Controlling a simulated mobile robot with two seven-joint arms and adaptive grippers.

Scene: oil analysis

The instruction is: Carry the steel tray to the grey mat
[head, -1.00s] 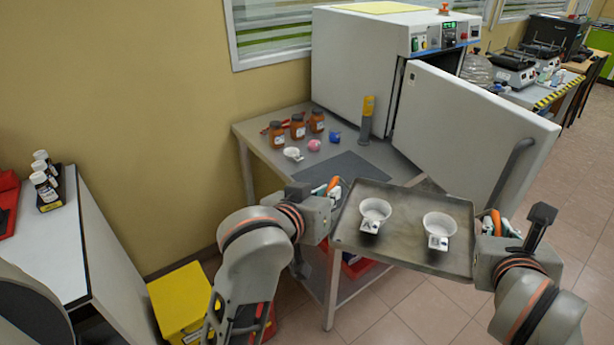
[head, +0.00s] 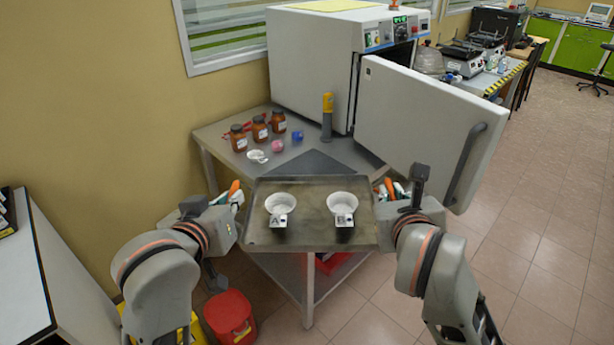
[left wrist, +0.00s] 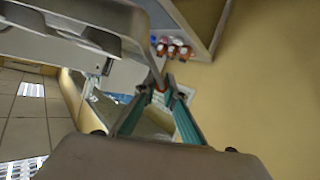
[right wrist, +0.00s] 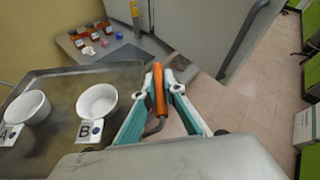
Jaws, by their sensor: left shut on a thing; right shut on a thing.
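The steel tray (head: 310,188) is held up in front of the table, between my two grippers. Two white bowls stand on it, one with label A (head: 280,202) and one with label B (head: 342,203). My left gripper (head: 238,193) is shut at the tray's left side. My right gripper (head: 384,190) is shut at its right side; the right wrist view shows its fingers around an orange handle (right wrist: 159,88). The grey mat (head: 316,162) lies on the table just beyond the tray; the tray hides its near part.
The metal table (head: 212,139) holds brown jars (head: 260,129), a small white dish (head: 257,156), pink and blue items and a yellow-topped grey cylinder (head: 327,118). The open oven door (head: 425,125) juts out at the right of the table. A red bin (head: 230,318) stands below left.

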